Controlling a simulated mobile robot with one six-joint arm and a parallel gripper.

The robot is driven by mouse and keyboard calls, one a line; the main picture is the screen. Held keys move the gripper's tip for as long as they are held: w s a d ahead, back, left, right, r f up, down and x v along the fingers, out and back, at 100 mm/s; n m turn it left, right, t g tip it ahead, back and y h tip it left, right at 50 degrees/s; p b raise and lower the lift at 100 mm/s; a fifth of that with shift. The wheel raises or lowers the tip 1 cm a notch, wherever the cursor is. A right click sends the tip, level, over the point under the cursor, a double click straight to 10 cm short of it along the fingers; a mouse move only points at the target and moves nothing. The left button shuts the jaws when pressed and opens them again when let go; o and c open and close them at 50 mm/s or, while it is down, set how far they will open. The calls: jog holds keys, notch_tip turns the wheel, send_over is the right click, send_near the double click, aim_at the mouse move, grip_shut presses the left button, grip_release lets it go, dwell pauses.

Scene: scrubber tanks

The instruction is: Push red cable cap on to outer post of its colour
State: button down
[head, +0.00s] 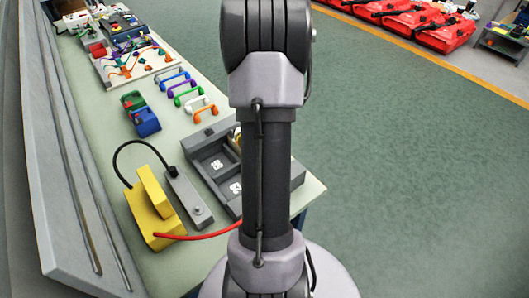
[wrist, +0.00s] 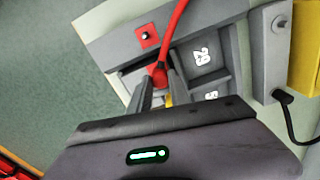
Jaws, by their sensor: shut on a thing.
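In the wrist view my gripper (wrist: 160,84) is shut on the red cable cap (wrist: 159,75), with its red cable (wrist: 173,32) running up out of the picture. The cap is over the grey tray (wrist: 110,22). Just above it in the picture is a red square (wrist: 146,36) with a small dark post on it, apart from the cap. A second red patch shows partly behind the cap; whether it bears a post is hidden. In the head view my arm hides my gripper and the cap; the red cable (head: 208,236) shows leaving the yellow block (head: 152,207).
The grey tray has numbered compartments (wrist: 203,55). A grey bar (head: 188,197) with a black cable lies beside it and the yellow block. Blue and green blocks (head: 146,122) and several coloured handles (head: 188,95) stand farther along the bench. Green floor lies right of the bench.

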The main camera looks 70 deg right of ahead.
jog(key=shift+f, duration=0.1)
dwell(0.3)
jog(key=shift+f+b, duration=0.75)
jog(key=shift+f, duration=0.15)
jog(key=c, duration=1.1)
grip_release()
jog(key=o, duration=0.5)
jog(key=shift+c, duration=0.2)
notch_tip(320, 180, up, 9)
jog(key=p, duration=0.7)
jog(key=shift+f, duration=0.25)
